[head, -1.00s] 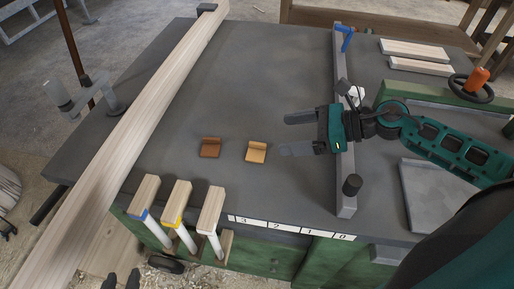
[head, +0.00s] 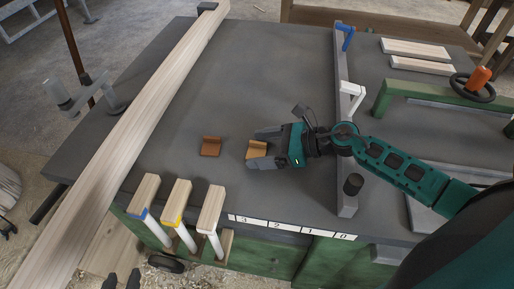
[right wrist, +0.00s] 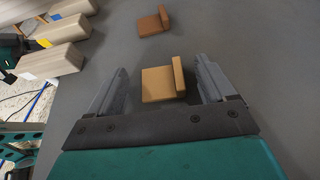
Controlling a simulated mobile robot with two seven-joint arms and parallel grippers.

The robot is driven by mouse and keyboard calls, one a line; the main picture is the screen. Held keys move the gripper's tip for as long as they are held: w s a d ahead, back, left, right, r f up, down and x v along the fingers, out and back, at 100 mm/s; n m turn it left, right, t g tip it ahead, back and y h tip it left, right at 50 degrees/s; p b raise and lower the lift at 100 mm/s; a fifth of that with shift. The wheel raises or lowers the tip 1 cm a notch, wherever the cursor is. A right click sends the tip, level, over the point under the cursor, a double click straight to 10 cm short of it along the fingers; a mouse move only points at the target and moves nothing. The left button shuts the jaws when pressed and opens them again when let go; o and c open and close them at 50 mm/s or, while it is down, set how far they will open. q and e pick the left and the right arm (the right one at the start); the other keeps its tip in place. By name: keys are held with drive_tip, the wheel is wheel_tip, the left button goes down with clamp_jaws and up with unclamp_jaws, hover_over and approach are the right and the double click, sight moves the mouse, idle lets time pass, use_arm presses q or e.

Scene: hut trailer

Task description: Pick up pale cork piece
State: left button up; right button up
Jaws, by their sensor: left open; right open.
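The pale cork piece (head: 257,150) is a small tan L-shaped block on the dark grey tabletop. In the right wrist view the pale cork piece (right wrist: 160,84) lies between the two fingers, with a gap on each side. My right gripper (head: 254,148) is open around it; it also shows in the right wrist view (right wrist: 160,82). A darker reddish-brown piece (head: 211,147) of similar shape stands to the left, outside the fingers; it shows beyond them in the right wrist view (right wrist: 152,22).
A long pale wooden beam (head: 135,120) lies along the table's left side. Several wood-topped handles (head: 178,195) stand at the front edge. A grey metal rail (head: 347,192) crosses the table under my right arm. The tabletop behind the pieces is clear.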

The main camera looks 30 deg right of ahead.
drive_tip(key=c, duration=1.1)
drive_tip(key=shift+r, duration=0.1)
